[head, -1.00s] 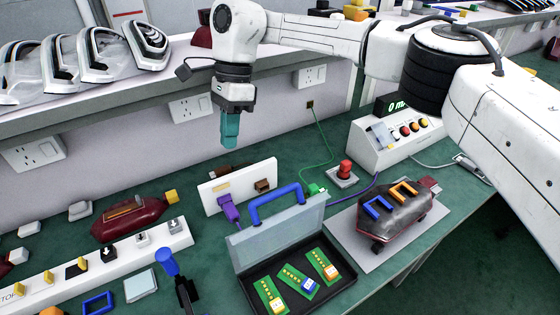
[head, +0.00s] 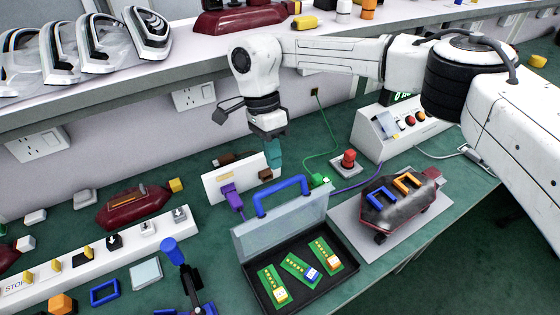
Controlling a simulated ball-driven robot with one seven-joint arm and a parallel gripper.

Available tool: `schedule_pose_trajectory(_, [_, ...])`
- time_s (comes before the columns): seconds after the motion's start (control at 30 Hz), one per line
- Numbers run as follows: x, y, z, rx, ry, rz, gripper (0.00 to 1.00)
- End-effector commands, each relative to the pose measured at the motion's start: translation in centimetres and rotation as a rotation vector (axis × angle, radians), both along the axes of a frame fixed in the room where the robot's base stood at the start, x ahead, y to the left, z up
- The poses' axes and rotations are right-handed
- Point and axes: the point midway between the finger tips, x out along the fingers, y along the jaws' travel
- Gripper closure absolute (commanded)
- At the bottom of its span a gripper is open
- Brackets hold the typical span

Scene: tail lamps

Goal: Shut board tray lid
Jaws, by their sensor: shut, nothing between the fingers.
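The board tray (head: 338,284) is a black shallow tray on the green bench, holding green circuit boards (head: 300,266) with yellow, blue and white parts. Its translucent grey lid (head: 285,229) stands raised at the back edge, with a blue handle (head: 283,190) on top. My gripper (head: 274,155) has teal fingers pointing down, shut and empty. In the picture it sits just above the blue handle, in front of the white upright panel; it appears apart from the handle, behind the raised lid.
A white panel (head: 222,183) with a purple plug (head: 228,194) stands behind the lid. A dark red tail lamp with blue and orange clips (head: 397,208) lies on a grey plate to the right. A red button (head: 349,159) and control box (head: 388,145) stand behind. A blue-topped tool (head: 172,251) stands left.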

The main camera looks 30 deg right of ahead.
Motion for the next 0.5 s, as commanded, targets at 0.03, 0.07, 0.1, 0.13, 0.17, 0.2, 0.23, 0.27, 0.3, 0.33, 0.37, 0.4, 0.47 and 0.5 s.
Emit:
schedule_pose_trajectory(0.03, [-0.6, -0.1, 0.3, 0.002, -0.001, 0.002, 1.00])
schedule_pose_trajectory(0.07, [-0.9, -0.1, 0.2, 0.002, -0.001, 0.002, 1.00])
schedule_pose_trajectory(0.1, [-1.4, -0.1, 0.1, 0.001, 0.000, 0.001, 1.00])
schedule_pose_trajectory(0.13, [-1.6, -0.1, 0.1, 0.001, 0.000, 0.001, 1.00])
schedule_pose_trajectory(0.17, [-1.9, -0.1, 0.0, 0.000, 0.000, 0.001, 1.00])
schedule_pose_trajectory(0.2, [-2.2, -0.1, -0.1, 0.000, 0.000, 0.001, 1.00])
schedule_pose_trajectory(0.23, [-2.4, 0.0, -0.1, 0.000, -0.001, 0.001, 1.00])
schedule_pose_trajectory(0.27, [-2.5, -0.1, -0.1, 0.000, -0.001, 0.000, 1.00])
schedule_pose_trajectory(0.3, [-2.7, 0.0, -0.2, 0.000, -0.001, 0.000, 1.00])
schedule_pose_trajectory(0.33, [-2.8, 0.0, -0.2, 0.000, -0.002, 0.001, 1.00])
schedule_pose_trajectory(0.37, [-2.9, 0.0, -0.2, 0.000, -0.002, 0.000, 1.00])
schedule_pose_trajectory(0.4, [-3.0, 0.0, -0.3, 0.000, -0.002, 0.000, 1.00])
schedule_pose_trajectory(0.47, [-3.0, 0.0, -0.3, 0.000, -0.002, -0.001, 1.00])
schedule_pose_trajectory(0.5, [-3.1, 0.0, -0.3, 0.000, -0.002, -0.001, 1.00])
